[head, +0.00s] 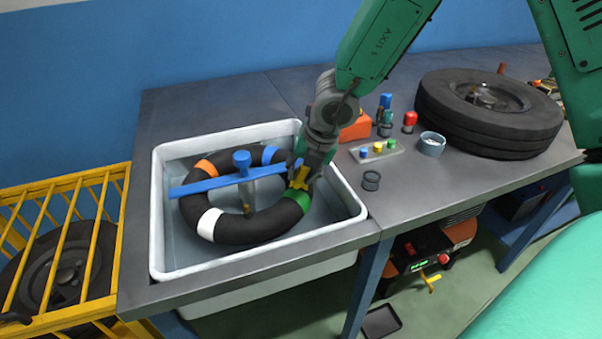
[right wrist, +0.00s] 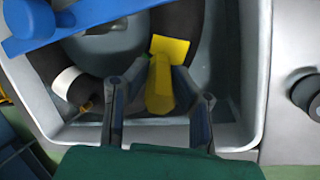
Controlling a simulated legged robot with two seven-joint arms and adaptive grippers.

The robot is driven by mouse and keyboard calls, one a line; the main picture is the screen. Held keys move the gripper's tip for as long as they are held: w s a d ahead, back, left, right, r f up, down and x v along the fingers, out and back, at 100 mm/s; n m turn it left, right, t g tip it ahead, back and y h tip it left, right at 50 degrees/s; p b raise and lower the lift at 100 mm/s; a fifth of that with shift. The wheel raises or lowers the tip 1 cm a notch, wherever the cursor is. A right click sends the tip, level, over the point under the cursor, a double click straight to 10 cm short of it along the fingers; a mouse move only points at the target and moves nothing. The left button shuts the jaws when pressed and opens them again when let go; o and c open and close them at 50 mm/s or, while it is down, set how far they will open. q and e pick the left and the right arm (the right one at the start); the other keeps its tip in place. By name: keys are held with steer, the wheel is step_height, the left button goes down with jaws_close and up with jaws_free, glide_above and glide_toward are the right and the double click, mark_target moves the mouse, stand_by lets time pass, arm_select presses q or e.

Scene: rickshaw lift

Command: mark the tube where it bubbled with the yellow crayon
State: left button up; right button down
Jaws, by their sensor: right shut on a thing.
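A black tube (head: 235,227) with orange, white, green and blue bands lies in the white tub (head: 158,225). My right gripper (head: 302,178) is over the tube's right side, by the green band (head: 299,199). It is shut on the yellow crayon (right wrist: 160,88), which points at the tube in the right wrist view. A yellow patch (right wrist: 170,48) shows just past the crayon's tip; I cannot tell whether it is a mark or another yellow part. Whether the tip touches the tube is unclear. My left gripper is not in view.
A blue bar with a knob (head: 242,160) crosses over the tube. A yellow rack (head: 65,190) is at left.

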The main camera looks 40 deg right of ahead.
steer(key=shift+w+d+p, duration=0.5)
steer(key=shift+d, duration=0.2)
steer(key=shift+w+d, duration=0.25)
steer(key=shift+s+a+f, duration=0.1)
steer(key=shift+a, duration=0.05)
steer(key=shift+s+a, duration=0.15)
steer(key=shift+s, duration=0.05)
steer(key=shift+s+a+b, duration=0.5)
steer(key=shift+a+b, duration=0.05)
steer(key=shift+b, duration=0.15)
steer(key=shift+w+d, duration=0.1)
